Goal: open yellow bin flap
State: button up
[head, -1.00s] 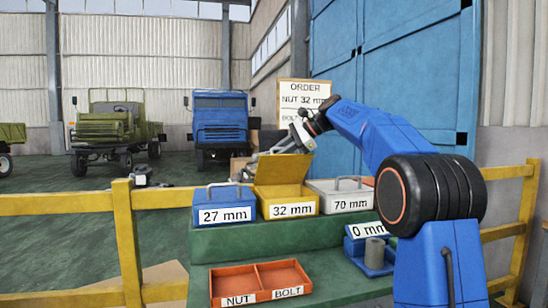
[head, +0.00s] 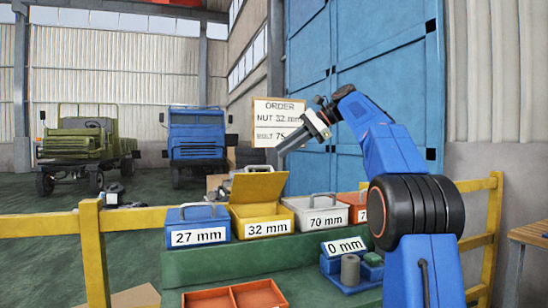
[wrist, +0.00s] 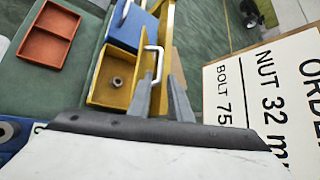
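The yellow bin (head: 236,222), labelled 32 mm, stands on the green shelf between the blue and the white bin. Its flap (head: 258,187) is raised and leans up at the back, so the bin's top is uncovered. In the wrist view, the yellow bin (wrist: 97,97) shows a dark nut (wrist: 117,81) inside. The flap appears nearly edge-on there, with its pale handle (wrist: 158,60) on it. My gripper (head: 283,152) is above and to the right of the flap in the head view, apparently apart from it. Its fingers (wrist: 174,90) overlap the flap's edge in the wrist view; their gap is unclear.
A closed blue 27 mm bin (head: 192,222) stands to the left and a white 70 mm bin (head: 310,205) to the right. An orange tray (head: 215,300) lies in front, and a blue fixture (head: 348,270) stands front right. The order board (head: 285,110) is behind.

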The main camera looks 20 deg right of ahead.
jog(key=shift+v, duration=0.8)
jog(key=shift+c, duration=0.3)
grip_shut()
jog(key=m+t+h, duration=0.1)
jog(key=m+h, duration=0.1)
jog(key=h, duration=0.3)
send_over(261, 174)
jog(key=s+d, duration=0.2)
jog(key=d, duration=0.1)
notch_tip(261, 174, down, 2)
jog(key=s+a+r+t+h, duration=0.2)
jog(key=s+a+t+h, duration=0.1)
jog(key=s+t+h, duration=0.15)
jog(key=shift+m+g, duration=0.4)
jog(key=shift+g, duration=0.05)
jog(key=x, duration=0.9)
jog(key=shift+w+d+f, duration=0.1)
jog(key=shift+w+f, duration=0.15)
